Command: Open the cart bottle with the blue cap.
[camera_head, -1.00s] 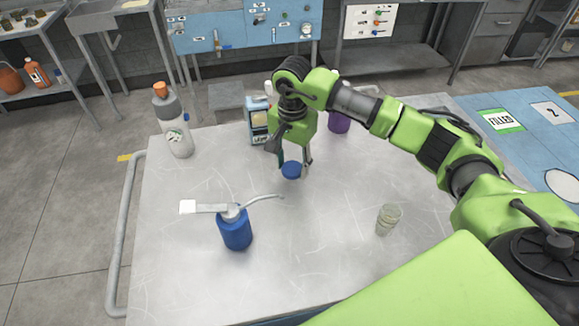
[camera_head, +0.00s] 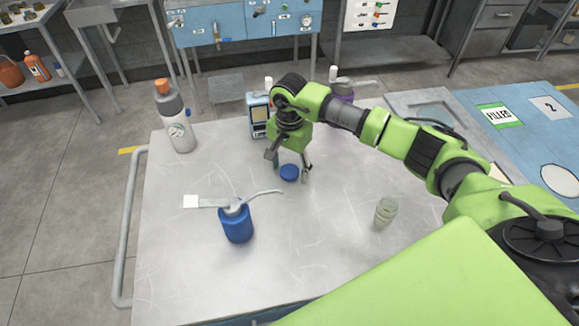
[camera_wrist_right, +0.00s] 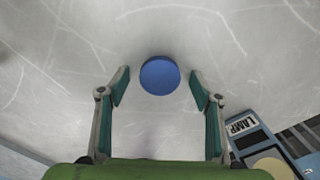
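A round blue cap (camera_head: 289,173) lies low on the metal cart top (camera_head: 190,270); no bottle body shows under it. My right gripper (camera_head: 288,168) is above it, fingers pointing down. In the right wrist view the fingers (camera_wrist_right: 160,88) are open on both sides of the blue cap (camera_wrist_right: 160,75), with gaps and no visible contact. A blue bottle (camera_head: 237,226) stands upright nearer the front, with a grey top, a curved spout and a white-ended lever; no blue cap shows on it. My left gripper is not in view.
A grey bottle with an orange cap (camera_head: 175,118) stands at the back left. A small device labelled LAMP (camera_wrist_right: 243,125) is close behind the gripper. A purple bottle (camera_head: 343,97) is partly behind my arm. A clear cup (camera_head: 386,212) stands right. The front middle is clear.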

